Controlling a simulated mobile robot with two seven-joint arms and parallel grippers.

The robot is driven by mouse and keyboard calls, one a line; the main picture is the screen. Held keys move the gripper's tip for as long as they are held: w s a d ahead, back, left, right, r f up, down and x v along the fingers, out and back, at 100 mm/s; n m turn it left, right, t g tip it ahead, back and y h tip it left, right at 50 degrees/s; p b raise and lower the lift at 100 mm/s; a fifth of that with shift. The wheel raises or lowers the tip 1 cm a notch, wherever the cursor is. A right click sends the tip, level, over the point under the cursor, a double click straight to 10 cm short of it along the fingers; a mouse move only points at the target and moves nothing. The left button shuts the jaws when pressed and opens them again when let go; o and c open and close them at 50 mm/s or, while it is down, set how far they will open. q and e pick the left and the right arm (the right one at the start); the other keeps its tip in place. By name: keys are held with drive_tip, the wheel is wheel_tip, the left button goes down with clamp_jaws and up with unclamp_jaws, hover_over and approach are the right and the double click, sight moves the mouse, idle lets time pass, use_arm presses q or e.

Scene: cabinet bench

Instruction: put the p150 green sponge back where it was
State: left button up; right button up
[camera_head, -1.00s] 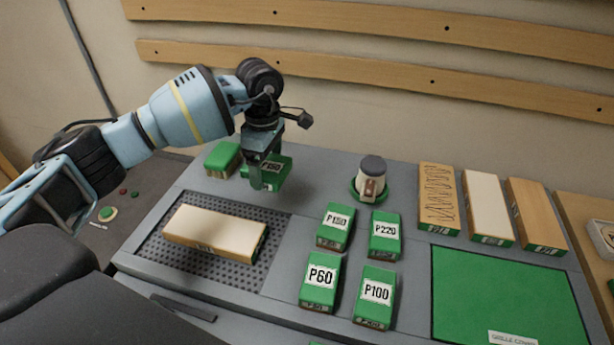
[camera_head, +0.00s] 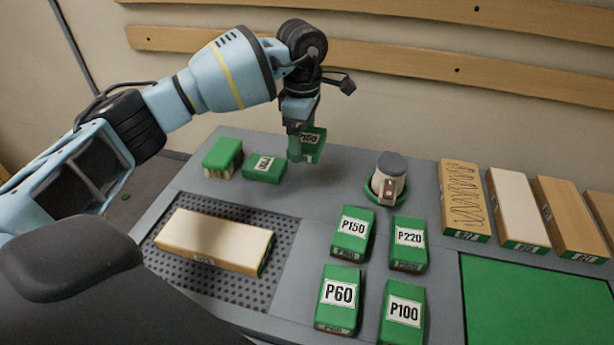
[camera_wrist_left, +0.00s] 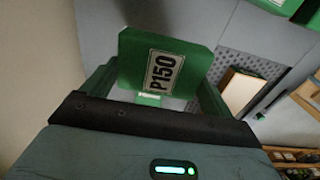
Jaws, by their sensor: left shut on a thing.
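My left gripper (camera_head: 303,150) is shut on a green P150 sponge (camera_head: 314,141) and holds it above the back of the grey bench. The sponge also shows in the left wrist view (camera_wrist_left: 165,62), its white P150 label facing the camera, with a gripper finger at each side. A second green block labelled P150 (camera_head: 352,232) lies on the bench, in a group with the P220 (camera_head: 408,243), P60 (camera_head: 338,298) and P100 (camera_head: 403,312) blocks. My right gripper is not in view.
A green brush-like block (camera_head: 222,155) and a small labelled green block (camera_head: 263,168) are at the back left. A wooden board (camera_head: 215,238) lies on the perforated mat (camera_head: 203,279). A grey-capped white container (camera_head: 388,178) stands right of my gripper. Several boards line the right.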

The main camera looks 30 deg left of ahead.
sight(303, 180)
use_arm(q)
drive_tip(key=shift+f, duration=4.7)
drive_tip(key=shift+f, duration=0.15)
drive_tip(key=o, duration=0.8)
drive_tip(key=shift+c, duration=0.2)
wheel_tip(303, 180, up, 12)
drive_tip(key=shift+r, duration=0.15)
